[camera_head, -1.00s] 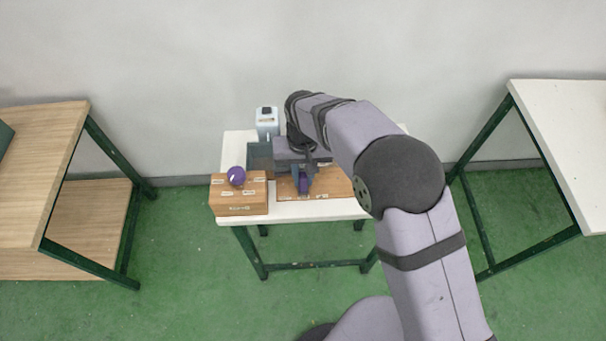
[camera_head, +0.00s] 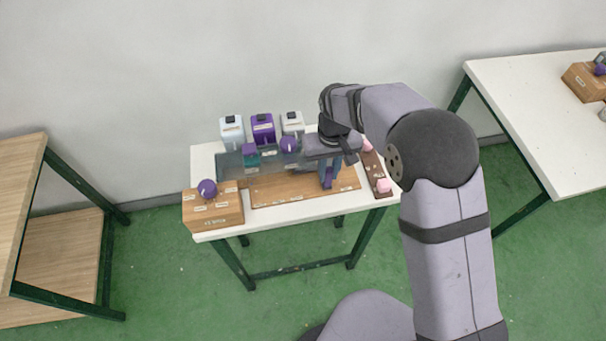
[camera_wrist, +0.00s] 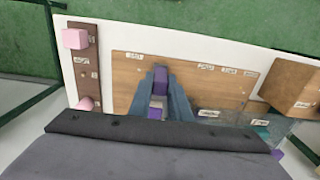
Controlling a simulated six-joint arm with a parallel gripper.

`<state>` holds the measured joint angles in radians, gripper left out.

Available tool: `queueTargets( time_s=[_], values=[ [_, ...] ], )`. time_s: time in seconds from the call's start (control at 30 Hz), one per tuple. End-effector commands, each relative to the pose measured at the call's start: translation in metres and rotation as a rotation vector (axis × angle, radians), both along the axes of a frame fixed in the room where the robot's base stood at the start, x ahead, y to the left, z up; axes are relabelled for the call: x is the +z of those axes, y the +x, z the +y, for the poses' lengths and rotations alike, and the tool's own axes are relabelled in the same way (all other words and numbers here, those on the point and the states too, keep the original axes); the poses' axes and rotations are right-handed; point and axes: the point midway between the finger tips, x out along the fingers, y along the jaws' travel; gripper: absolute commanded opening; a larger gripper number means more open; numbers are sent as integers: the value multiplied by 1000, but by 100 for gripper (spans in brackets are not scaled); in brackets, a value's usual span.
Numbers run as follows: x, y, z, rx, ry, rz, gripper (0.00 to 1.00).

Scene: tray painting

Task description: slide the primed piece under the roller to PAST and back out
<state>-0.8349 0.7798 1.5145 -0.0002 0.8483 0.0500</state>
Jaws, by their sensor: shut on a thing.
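My gripper (camera_head: 328,181) is low over the right part of the labelled wooden board (camera_head: 275,190). In the wrist view its blue-grey fingers (camera_wrist: 160,85) are shut on a purple piece (camera_wrist: 160,77). A pale part and another purple patch show between the fingers, nearer the camera; I cannot tell whether they belong to it. The fingers hide much of the held piece, and its contact with the board is unclear. I cannot pick out the roller for sure. The board's small labels are too blurred to read, so I cannot tell which is PAST.
A wooden box (camera_head: 213,214) with a purple ball (camera_head: 207,188) stands at left. A teal-purple block (camera_head: 250,155) and another purple ball (camera_head: 288,145) are on the grey plate (camera_head: 229,167). Three bottles stand behind. A brown rack (camera_head: 376,176) with pink pieces (camera_head: 384,185) is at right.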

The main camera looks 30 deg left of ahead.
Motion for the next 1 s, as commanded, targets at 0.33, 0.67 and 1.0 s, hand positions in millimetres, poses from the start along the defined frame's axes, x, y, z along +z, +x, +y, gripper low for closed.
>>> queueTargets(
  time_s=[0.33, 0.67, 1.0],
  values=[
    [2, 36, -35, -1, 1, -3, 0],
    [2, 42, -40, 0, 1, -4, 0],
    [2, 42, -40, 0, 1, -5, 36]
  ],
)
